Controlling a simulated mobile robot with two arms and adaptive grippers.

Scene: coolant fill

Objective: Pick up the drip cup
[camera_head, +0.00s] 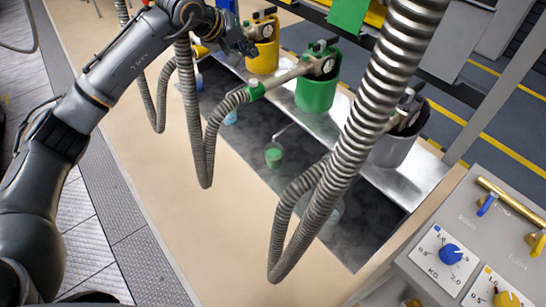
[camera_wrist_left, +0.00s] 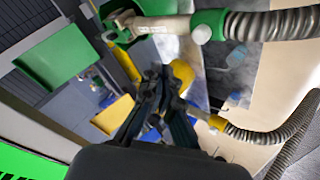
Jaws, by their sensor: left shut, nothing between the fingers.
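A small green cup (camera_head: 273,155) with a thin handle sits in the dark tray (camera_head: 245,133) in the head view; it looks like a drip cup. A blue cup (camera_head: 230,117) stands further back in the tray, partly behind a hose. A pale, clear cup (camera_head: 335,213) shows faintly behind the near hose. My left gripper (camera_head: 243,45) is at the top, beside the yellow canister, well apart from the green cup. In the left wrist view its fingers (camera_wrist_left: 160,75) are shut and empty. My right gripper is not in view.
Ribbed metal hoses (camera_head: 360,110) hang in front of the tray. A yellow canister (camera_head: 263,57), a green one (camera_head: 317,92) and a grey one (camera_head: 392,150) stand behind it. A control panel (camera_head: 465,240) is at the right. The beige counter (camera_head: 190,220) has clear room.

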